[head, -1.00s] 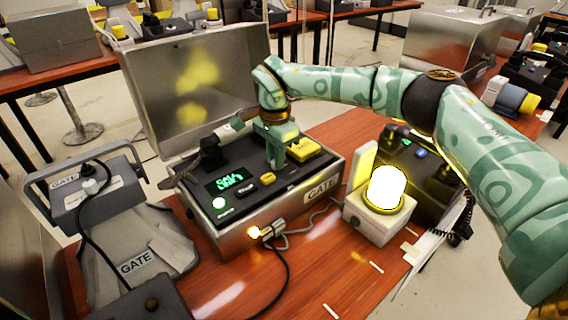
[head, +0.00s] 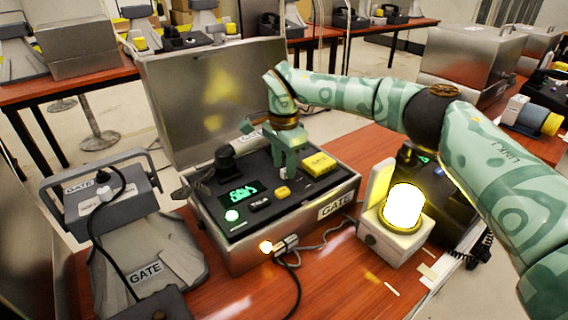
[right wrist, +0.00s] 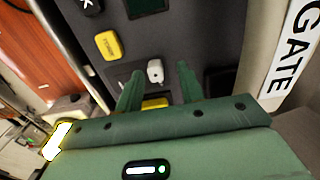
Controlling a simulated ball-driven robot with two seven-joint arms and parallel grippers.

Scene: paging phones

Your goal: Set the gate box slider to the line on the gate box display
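The gate box (head: 235,256) is an open metal case on the red-brown table, with a GATE label (head: 338,205) on its front. Its small display (head: 240,192) shows green markings too small to read. My right gripper (head: 286,170) points down over the panel, left of a yellow block (head: 319,163). In the right wrist view its fingers (right wrist: 159,86) stand apart. A small white knob (right wrist: 155,70), apparently the slider, shows between them with gaps on both sides. I cannot tell how high the fingertips are above it. My left gripper is not in view.
A lit lamp (head: 404,207) on a white base stands right of the box. A dark device (head: 451,207) is behind it. A grey GATE unit (head: 150,255) with a cable stands at the left. The raised lid (head: 213,100) is behind my gripper. A yellow button (right wrist: 108,45) is near the knob.

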